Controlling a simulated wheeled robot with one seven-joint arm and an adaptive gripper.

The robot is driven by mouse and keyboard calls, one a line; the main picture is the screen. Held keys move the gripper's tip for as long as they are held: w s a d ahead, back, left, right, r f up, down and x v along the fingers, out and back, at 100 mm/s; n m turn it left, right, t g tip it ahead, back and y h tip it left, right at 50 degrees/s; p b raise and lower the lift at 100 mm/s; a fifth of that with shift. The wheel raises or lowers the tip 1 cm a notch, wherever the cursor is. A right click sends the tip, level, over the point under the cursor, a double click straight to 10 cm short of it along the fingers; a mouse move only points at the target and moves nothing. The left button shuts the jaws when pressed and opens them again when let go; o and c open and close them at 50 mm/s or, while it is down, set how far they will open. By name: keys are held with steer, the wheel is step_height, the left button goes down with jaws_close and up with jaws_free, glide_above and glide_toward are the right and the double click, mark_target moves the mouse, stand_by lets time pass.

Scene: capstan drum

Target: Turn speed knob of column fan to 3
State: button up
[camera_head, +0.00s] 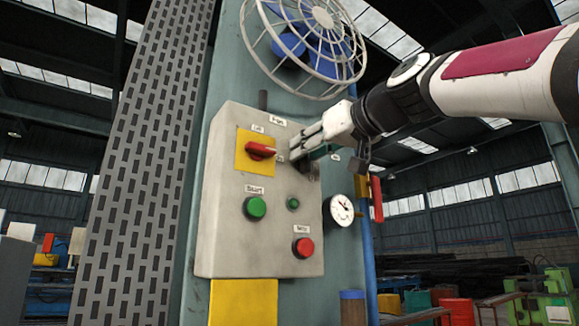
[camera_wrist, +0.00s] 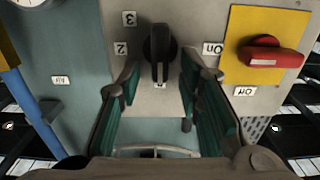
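The fan's black speed knob (camera_wrist: 159,50) is in the upper middle of the wrist view, on the grey panel. Its raised grip lies roughly vertical there. Upside-down labels 3 (camera_wrist: 129,18) and 2 (camera_wrist: 121,48) are to its left. My gripper (camera_wrist: 158,80) is open, with one green-padded finger on each side of the knob and gaps visible on both sides. In the head view my gripper (camera_head: 302,149) is at the right part of the grey control box (camera_head: 225,215) and hides the knob. The caged blue fan (camera_head: 305,40) is above on the column.
A red rotary switch (camera_head: 261,150) on a yellow plate is left of my gripper. Below are a green button (camera_head: 255,207), a small green light (camera_head: 293,203) and a red button (camera_head: 303,247). A gauge (camera_head: 340,210) and a red handle (camera_head: 376,199) are at the right.

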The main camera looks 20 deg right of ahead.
jaws_close()
